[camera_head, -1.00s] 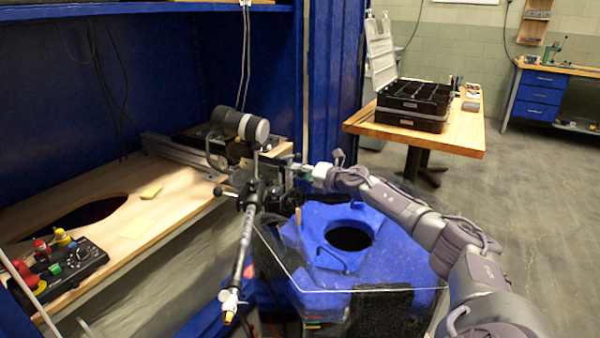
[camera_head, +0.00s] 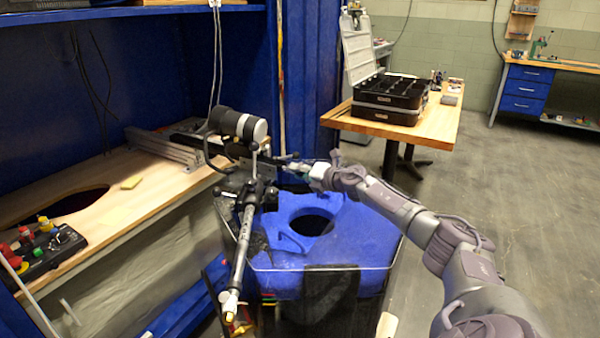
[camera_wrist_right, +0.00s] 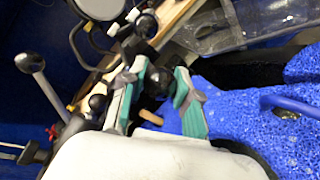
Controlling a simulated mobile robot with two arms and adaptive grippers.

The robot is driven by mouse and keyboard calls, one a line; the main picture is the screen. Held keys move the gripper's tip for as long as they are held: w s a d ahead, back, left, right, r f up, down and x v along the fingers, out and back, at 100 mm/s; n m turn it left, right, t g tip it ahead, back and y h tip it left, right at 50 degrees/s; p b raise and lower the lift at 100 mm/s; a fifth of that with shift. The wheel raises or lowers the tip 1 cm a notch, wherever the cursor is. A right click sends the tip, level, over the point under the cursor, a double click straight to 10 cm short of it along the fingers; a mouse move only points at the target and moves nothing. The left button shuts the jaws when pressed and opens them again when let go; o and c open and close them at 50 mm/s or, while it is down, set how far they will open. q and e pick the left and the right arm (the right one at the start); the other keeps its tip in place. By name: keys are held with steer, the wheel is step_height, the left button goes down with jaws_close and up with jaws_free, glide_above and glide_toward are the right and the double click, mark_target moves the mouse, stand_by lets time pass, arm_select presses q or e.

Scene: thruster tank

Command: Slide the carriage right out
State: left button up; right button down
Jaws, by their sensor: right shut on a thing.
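The carriage (camera_head: 250,168) carries a black and light-grey cylinder (camera_head: 238,124) and stands at the right end of the bench, beside the blue tank. A metal rail (camera_head: 165,147) runs along the back of the bench to it. My right gripper (camera_head: 296,167) reaches in from the right at the carriage's right side. In the right wrist view its teal fingers (camera_wrist_right: 160,82) are closed around a black knob (camera_wrist_right: 155,80). My left gripper is out of view.
The blue tank (camera_head: 345,235) with a round opening is just below my right arm. A wooden table (camera_head: 440,125) with black trays (camera_head: 390,100) stands behind; open floor lies right.

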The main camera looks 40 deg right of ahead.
steer(key=c, duration=0.8)
jaws_free()
steer(key=shift+v, duration=6)
